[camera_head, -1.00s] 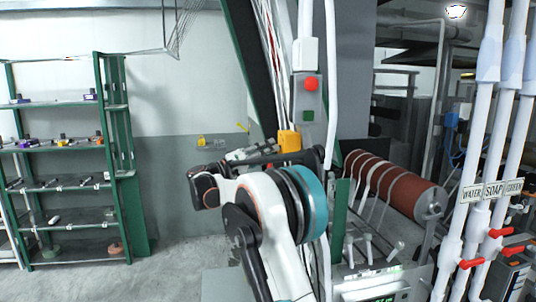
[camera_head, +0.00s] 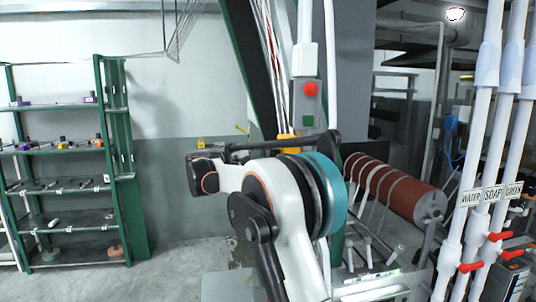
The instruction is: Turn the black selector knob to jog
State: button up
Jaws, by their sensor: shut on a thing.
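I cannot make out the black selector knob in the head view. My white, black and teal arm (camera_head: 285,205) fills the lower middle and covers part of the machine behind it. My gripper does not show; the arm may be hiding it. A grey control box with a red button (camera_head: 310,89) and a green button (camera_head: 308,120) is fixed on the column above the arm. A yellow part (camera_head: 287,146) below it is mostly hidden by the arm.
A brown-red roller (camera_head: 395,185) with pale straps lies right of the arm. White pipes (camera_head: 490,130) with red valve handles (camera_head: 470,267) and WATER, SOAP and GREEN labels stand at the right. A green shelf rack (camera_head: 107,160) stands at the left, with clear floor between.

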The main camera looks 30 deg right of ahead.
dwell(0.5)
jog(key=o, duration=1.1)
jog(key=a, duration=0.4)
jog(key=s+a, duration=0.1)
jog(key=a, duration=0.7)
jog(key=shift+s, duration=0.15)
